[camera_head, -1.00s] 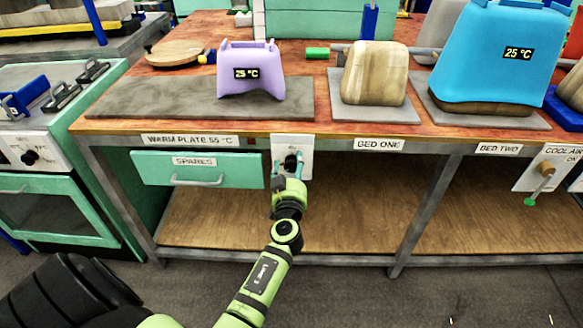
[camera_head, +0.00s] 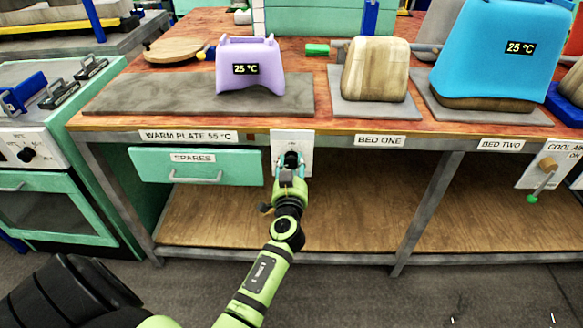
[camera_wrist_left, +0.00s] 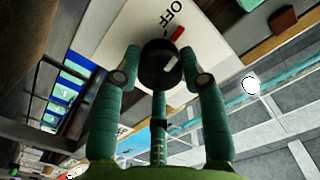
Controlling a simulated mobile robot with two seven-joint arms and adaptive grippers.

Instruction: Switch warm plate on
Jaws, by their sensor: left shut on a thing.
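The warm plate (camera_head: 135,95) is a flat grey slab on the bench top, above a "WARM PLATE 55 °C" label (camera_head: 188,136). Its white switch panel (camera_head: 307,142) is on the bench front, right of the label. A black knob (camera_wrist_left: 158,65) with a pale pointer mark sits on the panel in the left wrist view. "OFF" and a red mark (camera_wrist_left: 178,33) show beside it. My left gripper (camera_head: 291,168) is at the panel, its two fingers either side of the knob and shut on it. The fingers partly hide the knob in the head view. My right gripper is not in view.
A lilac press cover (camera_head: 250,82) reading 25 °C stands on the plate's right part. A green "SPARES" drawer (camera_head: 200,172) is left of my gripper. Bed one (camera_head: 375,113) and the blue cover (camera_head: 495,65) stand to the right. The shelf below is empty.

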